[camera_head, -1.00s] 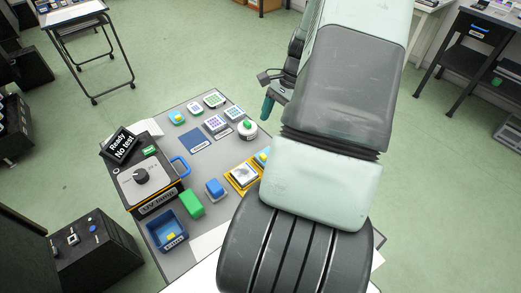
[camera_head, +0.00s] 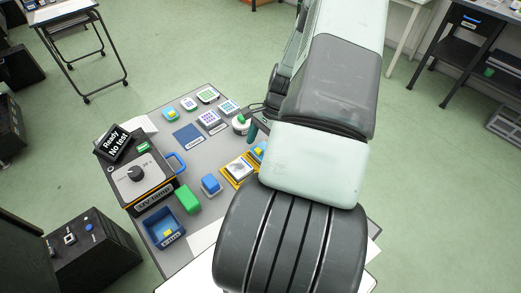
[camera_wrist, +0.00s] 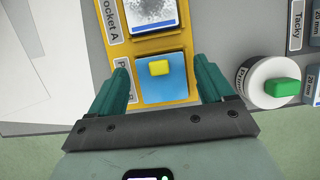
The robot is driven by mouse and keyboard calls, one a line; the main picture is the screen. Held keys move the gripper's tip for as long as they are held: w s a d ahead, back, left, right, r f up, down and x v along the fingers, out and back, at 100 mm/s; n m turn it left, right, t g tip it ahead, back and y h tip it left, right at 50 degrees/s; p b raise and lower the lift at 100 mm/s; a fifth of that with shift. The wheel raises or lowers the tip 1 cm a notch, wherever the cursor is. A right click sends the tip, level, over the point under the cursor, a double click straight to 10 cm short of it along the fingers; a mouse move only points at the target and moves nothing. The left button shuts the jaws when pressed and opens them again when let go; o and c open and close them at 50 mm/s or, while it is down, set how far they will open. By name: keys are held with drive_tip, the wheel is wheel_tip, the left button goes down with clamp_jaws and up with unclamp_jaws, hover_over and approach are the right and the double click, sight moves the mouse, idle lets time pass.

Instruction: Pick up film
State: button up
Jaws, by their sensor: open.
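A yellow holder (camera_wrist: 124,48) marked "Pocket A" lies on the grey table, and also shows in the head view (camera_head: 228,173). One pocket holds a grey speckled square (camera_wrist: 153,12). The other holds a blue square (camera_wrist: 178,77) with a small yellow block (camera_wrist: 160,68) on top. I cannot tell for sure which of these is the film. My gripper (camera_wrist: 164,70) is open, its teal fingers either side of the blue square and yellow block, apart from the block. In the head view my gripper is partly hidden by my arm.
A white round pot with a green knob (camera_wrist: 283,87) stands right of the right finger. In the head view there are a UV lamp box (camera_head: 140,178), a blue tray (camera_head: 158,222), a green block (camera_head: 187,198), a blue block (camera_head: 211,184) and several small pieces behind.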

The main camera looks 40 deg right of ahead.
drive_tip(key=c, duration=0.8)
drive_tip(key=shift+r, duration=0.15)
drive_tip(key=shift+r, duration=7.4)
